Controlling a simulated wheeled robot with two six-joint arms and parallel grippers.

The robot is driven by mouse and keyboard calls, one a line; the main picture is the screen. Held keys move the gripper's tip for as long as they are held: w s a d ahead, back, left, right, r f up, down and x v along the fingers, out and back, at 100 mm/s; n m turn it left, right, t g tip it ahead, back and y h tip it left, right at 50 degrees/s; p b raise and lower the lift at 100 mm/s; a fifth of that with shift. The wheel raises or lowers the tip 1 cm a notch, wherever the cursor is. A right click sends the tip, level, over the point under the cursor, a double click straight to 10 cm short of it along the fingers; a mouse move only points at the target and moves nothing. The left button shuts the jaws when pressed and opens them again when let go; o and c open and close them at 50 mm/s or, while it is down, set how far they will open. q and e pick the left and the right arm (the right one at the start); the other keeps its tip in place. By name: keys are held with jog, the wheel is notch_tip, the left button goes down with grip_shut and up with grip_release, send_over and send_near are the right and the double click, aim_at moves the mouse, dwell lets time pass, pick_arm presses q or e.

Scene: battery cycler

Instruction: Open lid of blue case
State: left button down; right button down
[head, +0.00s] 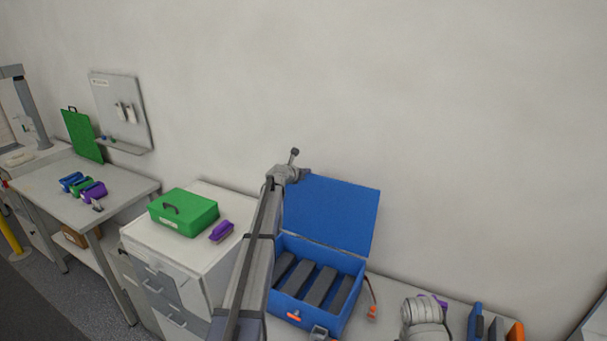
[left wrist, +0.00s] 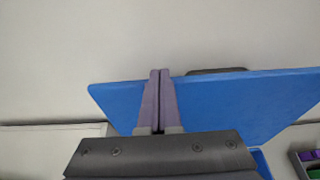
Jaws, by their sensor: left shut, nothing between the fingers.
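The blue case (head: 318,316) stands on the bench with its lid (head: 340,212) swung up and leaning back near the wall. Dark grey bars lie inside the open case. My left gripper (head: 295,158) is at the lid's upper left corner, its fingers shut and empty. In the left wrist view, the shut fingers (left wrist: 160,75) reach across the blue lid (left wrist: 230,105), close to its top edge. A dark handle (left wrist: 216,71) shows at that edge, right of the fingers. I cannot tell whether the fingers touch the lid.
A green case (head: 184,213), closed, and a purple object (head: 221,231) sit on the white cabinet to the left. A red-tipped cable (head: 371,305) lies right of the blue case. Tools (head: 476,322) stand farther right. The wall is close behind the lid.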

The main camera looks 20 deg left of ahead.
dwell(0.4)
pick_arm(q)
jog(key=p+v, duration=0.3)
jog(key=v, duration=0.4)
jog(key=shift+s+r, duration=0.15)
jog(key=shift+s, duration=0.25)
jog(key=shift+d, duration=0.1)
jog(key=s+d+f+m+g+h+b, duration=0.1)
jog(key=s+d+f+m+g+b, duration=0.2)
jog(key=s+d+f+m, duration=0.55)
jog(key=s+d+f+m+g+h+b, duration=0.1)
jog(key=s+d+f+m+g+b, duration=0.25)
jog(key=d, duration=0.85)
jog(key=s+d+f+m+g+h+b, duration=0.1)
jog(key=s+d+f+m+b, duration=0.2)
jog(key=s+d+f+m, duration=0.6)
jog(key=s+d+f+m+g+y+b, duration=0.2)
jog(key=s+m, duration=0.4)
jog(key=s, duration=0.3)
jog(key=s+d+f+m+g+y+b, duration=0.1)
jog(key=s+d+f+m+g+b, duration=0.1)
jog(key=s, duration=0.8)
jog(key=s+d+f+m+g+y+b, duration=0.2)
jog(key=s+d+f+m+b, duration=0.1)
jog(key=s+f+m+b, duration=0.2)
jog(key=s+f+m, duration=0.2)
jog(key=s+m, duration=0.2)
jog(key=m, duration=0.1)
jog(key=shift+s+d+y, duration=0.25)
jog(key=shift+d+y, duration=0.05)
